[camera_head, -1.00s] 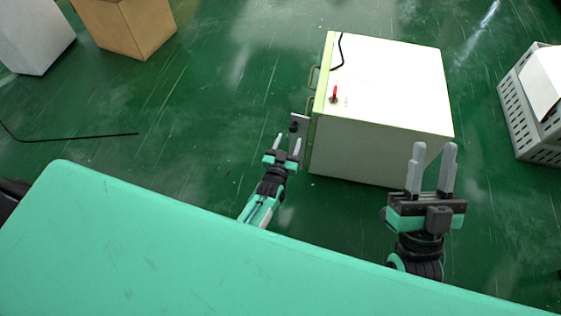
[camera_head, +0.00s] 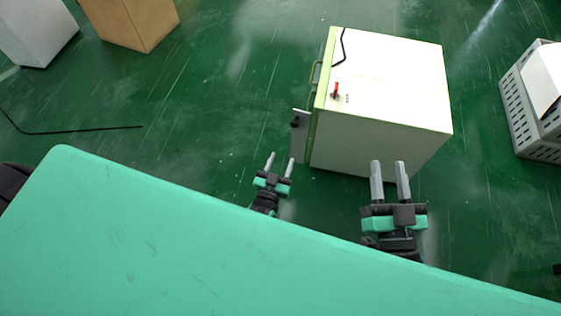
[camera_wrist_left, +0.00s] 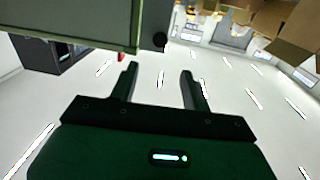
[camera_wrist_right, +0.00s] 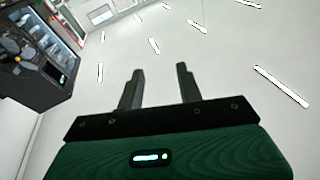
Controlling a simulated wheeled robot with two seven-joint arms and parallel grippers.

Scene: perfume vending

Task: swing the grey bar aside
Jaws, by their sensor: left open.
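A white cabinet (camera_head: 385,88) stands on the green floor. A narrow grey bar or plate (camera_head: 299,143) sticks out at its near left corner, with a dark knob (camera_head: 295,122) on it. In the left wrist view the dark knob (camera_wrist_left: 160,40) shows beside a grey-green panel (camera_wrist_left: 80,22). My left gripper (camera_head: 281,164) is open and empty, just short of the bar and apart from it. My right gripper (camera_head: 389,170) is open and empty in front of the cabinet. How the bar is joined to the cabinet cannot be told.
The cabinet has a red-tipped switch (camera_head: 336,90), a black cable (camera_head: 343,48) and side handles (camera_head: 314,75). A grey crate (camera_head: 520,115) stands right. A cardboard box (camera_head: 135,22) and a pale box (camera_head: 38,30) stand far left. Floor left of the cabinet is clear.

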